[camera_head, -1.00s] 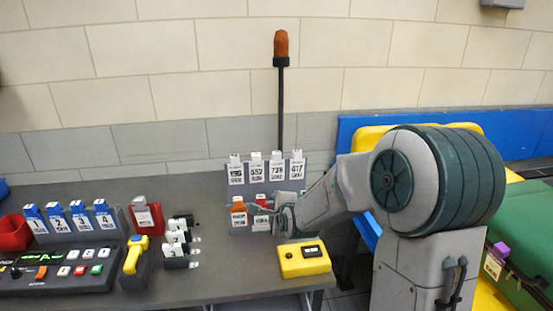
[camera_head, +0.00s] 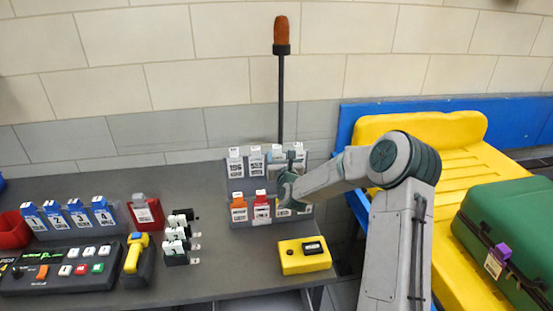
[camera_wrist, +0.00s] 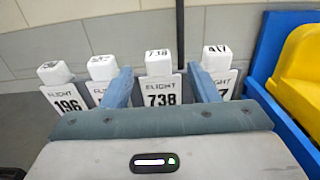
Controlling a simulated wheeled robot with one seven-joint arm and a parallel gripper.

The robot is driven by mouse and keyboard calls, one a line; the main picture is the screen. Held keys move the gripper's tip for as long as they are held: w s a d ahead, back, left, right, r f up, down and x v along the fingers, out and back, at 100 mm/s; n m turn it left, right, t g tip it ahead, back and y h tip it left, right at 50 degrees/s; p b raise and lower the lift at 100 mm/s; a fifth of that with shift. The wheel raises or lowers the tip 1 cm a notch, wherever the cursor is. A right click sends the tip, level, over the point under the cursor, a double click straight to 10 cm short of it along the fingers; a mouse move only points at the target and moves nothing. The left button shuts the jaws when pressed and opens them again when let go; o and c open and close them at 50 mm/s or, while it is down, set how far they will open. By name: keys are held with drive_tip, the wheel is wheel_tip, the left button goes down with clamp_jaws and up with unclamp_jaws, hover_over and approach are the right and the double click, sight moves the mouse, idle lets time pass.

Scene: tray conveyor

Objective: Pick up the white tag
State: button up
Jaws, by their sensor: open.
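Several white-topped tags labelled FLIGHT stand in the upper row of a grey rack (camera_head: 245,183). In the wrist view they are tag 196 (camera_wrist: 66,101), a partly covered tag (camera_wrist: 103,68), tag 738 (camera_wrist: 160,94) and a partly covered tag at the right (camera_wrist: 217,58). My gripper (camera_wrist: 159,72) is open and empty. Its two blue-grey fingers reach toward the row, one on each side of tag 738 in the picture. In the head view my gripper (camera_head: 287,170) is at the rack's right part and partly hides tags there.
The rack's lower row holds an orange tag (camera_head: 238,204) and a red tag (camera_head: 261,204). A yellow box (camera_head: 304,258) stands in front of the rack. A dark pole (camera_head: 281,95) rises behind it. Blue tags (camera_head: 79,215) and a control panel (camera_head: 65,270) are at the left.

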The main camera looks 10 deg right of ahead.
sight(276, 146)
drive_tip(key=shift+w+a+p, duration=0.1)
drive_tip(key=shift+w+p, duration=0.4)
drive_tip(key=shift+w, duration=1.1)
drive_tip(key=shift+w+f+p, duration=0.15)
drive_tip(key=shift+w+p, duration=0.45)
drive_tip(key=shift+w, duration=0.6)
drive_tip(key=shift+w+f+p, duration=0.1)
drive_tip(key=shift+w+p, duration=0.45)
drive_tip(key=shift+w, duration=0.6)
drive_tip(key=c, duration=1.1)
